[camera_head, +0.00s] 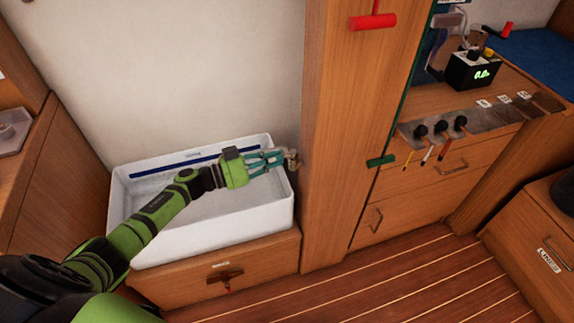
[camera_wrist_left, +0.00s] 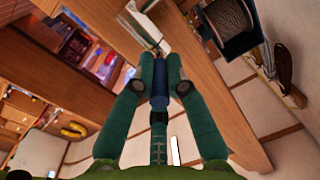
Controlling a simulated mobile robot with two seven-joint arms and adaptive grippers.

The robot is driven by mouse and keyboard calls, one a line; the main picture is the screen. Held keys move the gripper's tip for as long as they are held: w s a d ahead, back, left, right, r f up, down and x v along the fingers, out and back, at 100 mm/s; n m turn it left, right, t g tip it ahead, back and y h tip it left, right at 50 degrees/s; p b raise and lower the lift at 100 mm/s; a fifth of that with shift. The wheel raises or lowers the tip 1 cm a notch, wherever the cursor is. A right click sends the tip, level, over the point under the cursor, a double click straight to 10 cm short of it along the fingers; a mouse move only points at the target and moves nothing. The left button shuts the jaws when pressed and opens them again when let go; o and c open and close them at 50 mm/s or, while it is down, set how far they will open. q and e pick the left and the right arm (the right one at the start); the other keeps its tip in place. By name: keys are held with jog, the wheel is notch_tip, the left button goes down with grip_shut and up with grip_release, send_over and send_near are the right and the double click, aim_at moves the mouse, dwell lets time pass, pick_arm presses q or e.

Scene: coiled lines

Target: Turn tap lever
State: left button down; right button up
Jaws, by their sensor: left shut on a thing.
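The tap (camera_head: 292,158) is a small pale metallic fitting at the right end of the white sink (camera_head: 125,215), beside a wooden post. My left gripper (camera_head: 278,158) reaches over the sink from the left, with its green fingers at the tap. In the left wrist view, the fingers (camera_wrist_left: 161,72) are closed around a dark blue cylindrical piece, which I take as the tap lever (camera_wrist_left: 160,88). The fingers hide most of the lever in the head view, so its angle cannot be told. My right gripper is out of view.
The wooden post (camera_head: 338,130) stands close to the right of the tap, with a red T-handle (camera_head: 372,21) high on it. A drawer (camera_head: 185,285) is under the sink. A counter with a digital display box (camera_head: 473,69) is farther right. The striped floor in front is clear.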

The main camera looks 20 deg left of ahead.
pick_arm(q)
jog(key=shift+w+a+m+g+h+b, duration=0.2)
jog(key=shift+m+g+h+b, duration=0.2)
jog(key=shift+m+g+b, duration=0.15)
jog(key=shift+r, duration=0.1)
jog(key=c, duration=1.2)
grip_release()
jog(key=shift+c, duration=0.2)
jog(key=shift+s, duration=0.1)
jog(key=v, duration=1.2)
